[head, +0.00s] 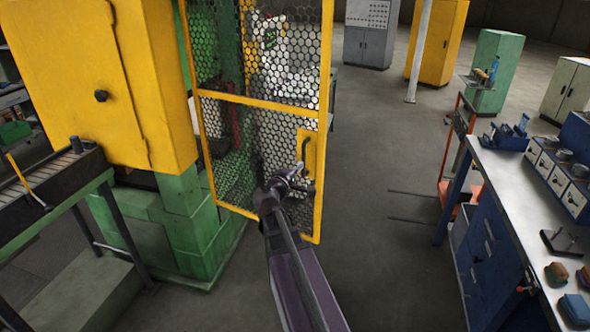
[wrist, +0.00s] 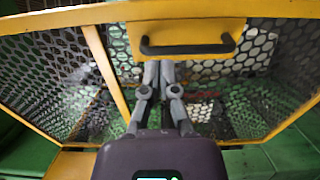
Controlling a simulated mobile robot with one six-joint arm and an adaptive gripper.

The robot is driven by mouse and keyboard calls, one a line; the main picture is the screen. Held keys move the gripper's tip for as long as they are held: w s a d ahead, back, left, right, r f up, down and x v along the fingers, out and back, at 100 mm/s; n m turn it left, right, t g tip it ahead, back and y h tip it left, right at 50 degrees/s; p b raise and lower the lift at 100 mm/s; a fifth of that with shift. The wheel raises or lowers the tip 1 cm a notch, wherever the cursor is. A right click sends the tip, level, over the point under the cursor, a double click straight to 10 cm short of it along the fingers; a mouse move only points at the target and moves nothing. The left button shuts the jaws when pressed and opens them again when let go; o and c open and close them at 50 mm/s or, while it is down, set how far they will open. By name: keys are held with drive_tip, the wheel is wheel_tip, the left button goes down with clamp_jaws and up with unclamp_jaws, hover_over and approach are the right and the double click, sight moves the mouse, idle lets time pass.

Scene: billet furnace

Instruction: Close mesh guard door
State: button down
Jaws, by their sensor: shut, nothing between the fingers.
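The mesh guard door (head: 262,104) has a yellow frame and hexagonal mesh and stands on the front of the green and yellow machine. Its dark bar handle (head: 305,149) sits on a yellow plate at the door's right edge. My gripper (head: 292,172) is shut and empty, in front of the door's lower panel and a little below the handle. In the wrist view the door frame (wrist: 60,20) crosses the top, and the handle (wrist: 188,48) lies just beyond my gripper (wrist: 158,66). Whether the fingertips touch the door I cannot tell. The latch side is partly hidden by my arm.
A yellow cabinet (head: 75,70) and a roller conveyor (head: 55,180) are on the left. A blue workbench (head: 505,200) with tools stands on the right.

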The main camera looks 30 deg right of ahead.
sight(318, 148)
drive_tip(key=x, duration=1.2)
